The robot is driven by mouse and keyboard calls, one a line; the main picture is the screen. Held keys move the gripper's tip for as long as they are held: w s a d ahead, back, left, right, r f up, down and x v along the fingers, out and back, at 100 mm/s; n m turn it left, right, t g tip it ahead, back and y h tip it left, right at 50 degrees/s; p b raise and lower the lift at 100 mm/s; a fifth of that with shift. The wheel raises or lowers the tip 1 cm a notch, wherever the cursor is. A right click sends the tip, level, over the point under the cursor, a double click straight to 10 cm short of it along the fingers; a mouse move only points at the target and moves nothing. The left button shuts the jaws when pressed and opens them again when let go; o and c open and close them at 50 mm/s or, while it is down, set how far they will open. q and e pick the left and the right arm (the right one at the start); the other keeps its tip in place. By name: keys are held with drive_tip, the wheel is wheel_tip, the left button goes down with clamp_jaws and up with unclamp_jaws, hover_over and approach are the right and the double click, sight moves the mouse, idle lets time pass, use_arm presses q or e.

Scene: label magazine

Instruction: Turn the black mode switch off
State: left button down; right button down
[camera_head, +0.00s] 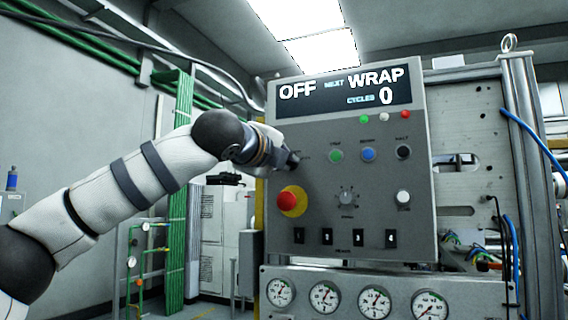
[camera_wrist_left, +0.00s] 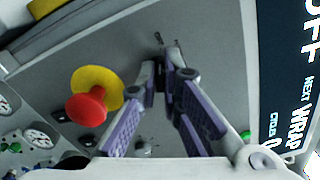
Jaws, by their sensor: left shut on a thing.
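The grey control panel (camera_head: 320,185) faces me, and its display (camera_head: 340,92) reads OFF, NEXT WRAP and CYCLES 0. My left gripper (camera_head: 293,161) is at the panel's upper left, above the red emergency button (camera_head: 288,201) on its yellow plate. In the left wrist view, the fingertips of my left gripper (camera_wrist_left: 162,75) are close together against the panel face. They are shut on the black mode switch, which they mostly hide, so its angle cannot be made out. My right gripper is not in view.
Green (camera_head: 336,156), blue (camera_head: 368,154) and black (camera_head: 403,152) buttons sit right of the gripper. A knob (camera_head: 347,198) and several numbered black switches are lower down. Pressure gauges (camera_head: 325,296) line the panel below. Blue hoses (camera_head: 535,135) hang at the right.

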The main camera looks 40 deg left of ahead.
use_arm(q)
drive_tip(key=c, duration=1.8)
unclamp_jaws()
drive_tip(key=shift+o, duration=0.2)
drive_tip(key=v, duration=1.2)
